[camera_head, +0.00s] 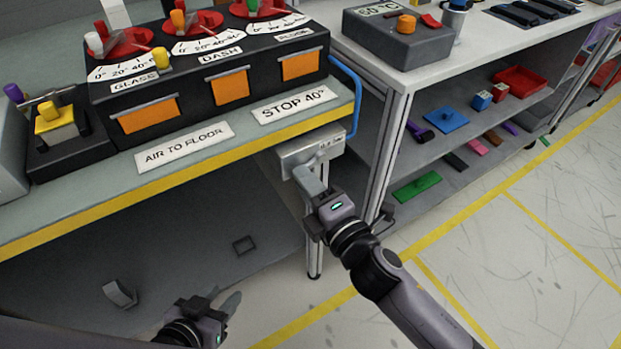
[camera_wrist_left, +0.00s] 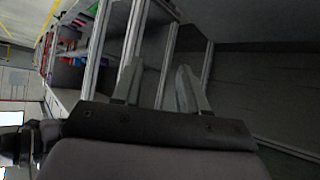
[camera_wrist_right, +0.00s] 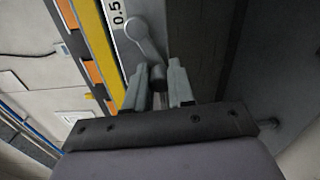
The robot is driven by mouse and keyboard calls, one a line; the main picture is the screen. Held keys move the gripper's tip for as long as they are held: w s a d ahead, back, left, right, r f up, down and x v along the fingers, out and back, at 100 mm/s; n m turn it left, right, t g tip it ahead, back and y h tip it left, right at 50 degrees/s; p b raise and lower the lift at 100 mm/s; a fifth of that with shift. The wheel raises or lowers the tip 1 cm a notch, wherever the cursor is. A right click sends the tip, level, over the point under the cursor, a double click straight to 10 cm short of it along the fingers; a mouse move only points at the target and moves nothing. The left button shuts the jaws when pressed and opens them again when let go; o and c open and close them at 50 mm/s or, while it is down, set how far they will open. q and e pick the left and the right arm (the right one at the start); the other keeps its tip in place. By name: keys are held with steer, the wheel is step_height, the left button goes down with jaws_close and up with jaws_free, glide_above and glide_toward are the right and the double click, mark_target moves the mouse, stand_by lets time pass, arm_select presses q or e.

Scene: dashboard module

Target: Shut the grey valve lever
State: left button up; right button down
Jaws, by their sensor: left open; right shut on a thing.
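The grey valve lever (camera_head: 308,181) sits on a light valve plate (camera_head: 296,156) under the front edge of the bench, by the bench leg. In the head view it slants down from its pivot to my right gripper (camera_head: 318,200). In the right wrist view the lever (camera_wrist_right: 143,40) runs from its round pivot to its end between the fingers of my right gripper (camera_wrist_right: 158,85), which is shut on it. The fingers partly hide that end. My left gripper (camera_head: 226,304) is low, at the bottom of the head view. Its fingers (camera_wrist_left: 157,88) are apart and empty.
The bench edge (camera_head: 190,165) with its yellow strip lies above the lever. A blue handle (camera_head: 352,95) sticks out at the bench corner. A shelf unit (camera_head: 440,165) stands to the right. Open floor (camera_head: 530,240) lies at the lower right.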

steer(key=m, duration=0.1)
steer(key=r+m+p, duration=0.1)
steer(key=shift+m, duration=0.3)
steer(key=shift+r+m+p, duration=0.25)
steer(key=shift+m+p, duration=0.45)
steer(key=shift+s+m, duration=0.1)
steer(key=shift+m, duration=0.2)
steer(key=c, duration=1)
jaws_free()
steer(key=shift+a+r, duration=0.1)
steer(key=shift+r, duration=0.05)
steer(key=shift+p+v, duration=0.35)
steer(key=shift+v, duration=3.25)
